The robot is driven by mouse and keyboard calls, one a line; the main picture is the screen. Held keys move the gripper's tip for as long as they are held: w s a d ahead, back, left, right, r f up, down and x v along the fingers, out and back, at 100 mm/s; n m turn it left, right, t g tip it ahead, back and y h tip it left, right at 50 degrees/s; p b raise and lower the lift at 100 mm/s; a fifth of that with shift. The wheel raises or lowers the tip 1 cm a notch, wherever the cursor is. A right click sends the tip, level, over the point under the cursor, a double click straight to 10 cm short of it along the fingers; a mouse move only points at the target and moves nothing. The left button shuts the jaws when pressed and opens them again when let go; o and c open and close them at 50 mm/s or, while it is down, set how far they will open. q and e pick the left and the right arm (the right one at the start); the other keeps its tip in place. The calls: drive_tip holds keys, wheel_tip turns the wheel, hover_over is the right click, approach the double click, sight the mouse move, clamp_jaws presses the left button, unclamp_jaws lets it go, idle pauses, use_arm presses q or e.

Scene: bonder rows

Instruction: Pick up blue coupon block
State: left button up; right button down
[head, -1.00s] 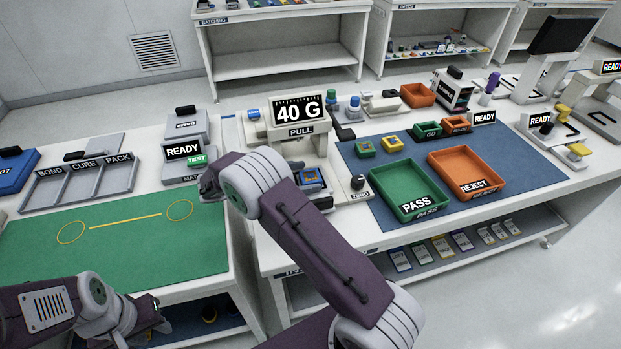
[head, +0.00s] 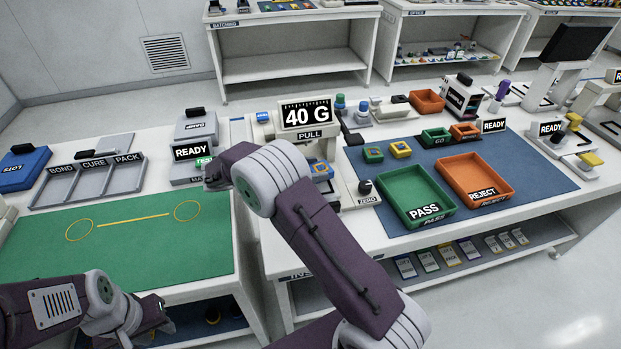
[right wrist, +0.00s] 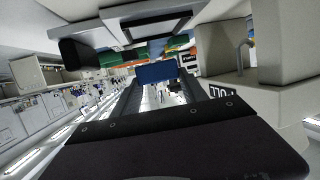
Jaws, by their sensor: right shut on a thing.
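The blue coupon block (head: 321,171), with an orange-edged chip on top, is at the front of the pull tester (head: 303,118), which reads 40 G. In the right wrist view the blue block (right wrist: 157,72) sits between the fingertips of my right gripper (right wrist: 158,82), which is shut on it. In the head view my right arm's purple and grey links hide most of that gripper. Whether the block touches the tester is hard to tell. My left gripper (head: 150,318) is low at the left, by the green mat's front edge; its finger gap is unclear.
The green PASS tray (head: 417,196) and orange REJECT tray (head: 474,180) lie on a blue mat (head: 540,178) to the right. Two small coupons (head: 400,149) lie behind them. A READY unit (head: 190,152) stands behind my right arm.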

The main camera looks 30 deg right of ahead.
drive_tip(key=s+d+r, duration=0.6)
drive_tip(key=s+d, duration=0.1)
drive_tip(key=d, duration=0.1)
drive_tip(key=shift+s+r+b, duration=0.2)
drive_tip(key=shift+s+b, duration=0.05)
drive_tip(key=shift+b, duration=0.2)
drive_tip(key=shift+d, duration=0.2)
